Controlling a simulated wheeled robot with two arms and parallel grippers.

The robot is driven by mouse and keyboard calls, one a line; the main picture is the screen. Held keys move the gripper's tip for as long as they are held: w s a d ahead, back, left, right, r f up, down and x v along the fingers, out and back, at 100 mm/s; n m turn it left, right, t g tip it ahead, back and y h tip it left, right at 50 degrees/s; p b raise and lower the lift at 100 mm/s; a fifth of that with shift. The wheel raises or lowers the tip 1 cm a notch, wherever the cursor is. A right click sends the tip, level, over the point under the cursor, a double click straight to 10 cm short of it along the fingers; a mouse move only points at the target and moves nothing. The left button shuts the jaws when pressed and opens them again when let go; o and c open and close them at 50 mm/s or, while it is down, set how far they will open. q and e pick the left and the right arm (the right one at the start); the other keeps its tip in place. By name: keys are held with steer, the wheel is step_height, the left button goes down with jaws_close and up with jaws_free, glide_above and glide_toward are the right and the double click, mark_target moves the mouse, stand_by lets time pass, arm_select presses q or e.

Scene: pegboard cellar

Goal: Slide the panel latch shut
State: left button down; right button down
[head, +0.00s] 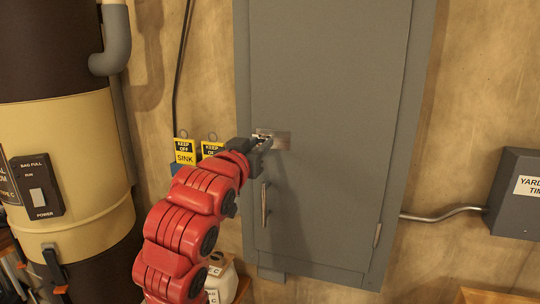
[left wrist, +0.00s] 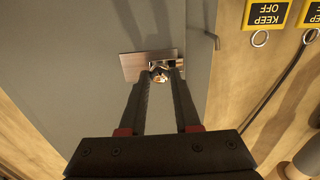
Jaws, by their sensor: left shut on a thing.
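The grey panel door (head: 330,110) is closed in its frame on the wall. The metal latch plate (head: 281,141) is at its left edge; it also shows in the left wrist view (left wrist: 133,66). My left gripper (head: 264,143) reaches up from below and is at the latch. In the left wrist view the fingers (left wrist: 160,75) are shut on a small shiny latch knob (left wrist: 159,68) at the plate's end. The fingertips hide part of the knob, and I cannot tell how far the bolt extends. My right gripper is not in view.
A door handle (head: 264,204) is below the latch. Yellow and black tags (head: 184,151) hang on the wall left of the panel. A large cream and dark cylinder (head: 70,170) stands at left. A grey box (head: 517,194) is at right.

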arm_select(q)
steer(key=shift+w+a+f, duration=0.1)
steer(key=shift+a, duration=0.05)
steer(key=c, duration=1)
jaws_free()
steer(key=o, duration=0.4)
steer(key=shift+a, duration=0.1)
steer(key=shift+c, duration=0.2)
